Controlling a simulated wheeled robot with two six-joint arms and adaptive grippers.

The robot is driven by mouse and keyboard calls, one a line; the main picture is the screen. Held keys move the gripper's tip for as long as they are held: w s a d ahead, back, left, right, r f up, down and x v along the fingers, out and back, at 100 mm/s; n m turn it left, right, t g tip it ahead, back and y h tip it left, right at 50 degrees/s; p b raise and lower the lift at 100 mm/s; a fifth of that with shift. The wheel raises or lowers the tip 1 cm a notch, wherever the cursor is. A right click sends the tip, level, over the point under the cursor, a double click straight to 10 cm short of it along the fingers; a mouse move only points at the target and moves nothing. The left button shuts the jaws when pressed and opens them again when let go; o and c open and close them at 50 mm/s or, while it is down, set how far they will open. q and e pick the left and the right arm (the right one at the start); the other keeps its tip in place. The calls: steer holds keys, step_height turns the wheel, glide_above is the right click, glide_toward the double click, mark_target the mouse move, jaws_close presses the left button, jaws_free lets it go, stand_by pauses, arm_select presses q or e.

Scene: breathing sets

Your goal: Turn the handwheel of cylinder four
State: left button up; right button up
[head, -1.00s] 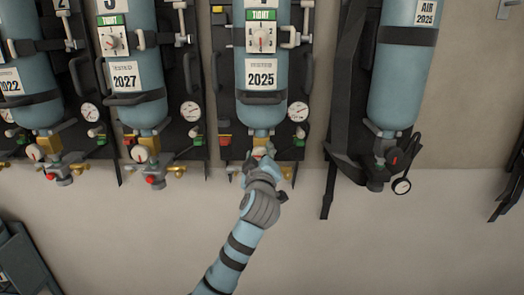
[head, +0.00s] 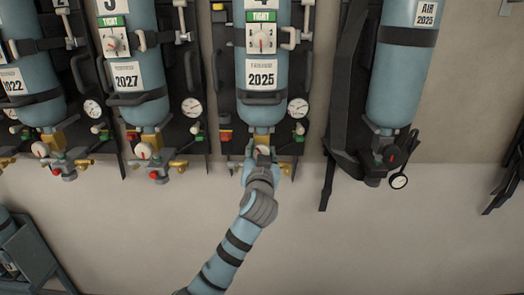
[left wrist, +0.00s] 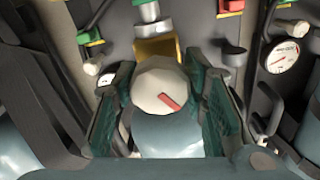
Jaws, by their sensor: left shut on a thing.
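My left gripper (head: 262,150) reaches up to the cylinder's lower end. In the left wrist view its two dark teal fingers (left wrist: 165,100) stand on either side of the handwheel and are shut on it. The red mark slants down to the right. My right gripper is in neither view.
A gauge (head: 298,108) and a green fitting (head: 300,128) sit right of the valve. A red fitting (head: 225,135) sits left. Another cylinder marked AIR (head: 400,80) hangs to the right. The wall below the cylinders is bare.

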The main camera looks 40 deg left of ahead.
arm_select(q)
steer(key=m, duration=0.4)
steer(key=shift+f+m, duration=0.1)
steer(key=shift+m, duration=0.3)
steer(key=m, duration=1)
steer(key=shift+a, duration=0.1)
steer(key=m, duration=0.4)
steer(key=shift+m, duration=0.3)
steer(key=m, duration=0.9)
steer(key=shift+r, duration=0.2)
steer(key=m, duration=0.9)
steer(key=shift+r, duration=0.1)
steer(key=shift+m, duration=0.4)
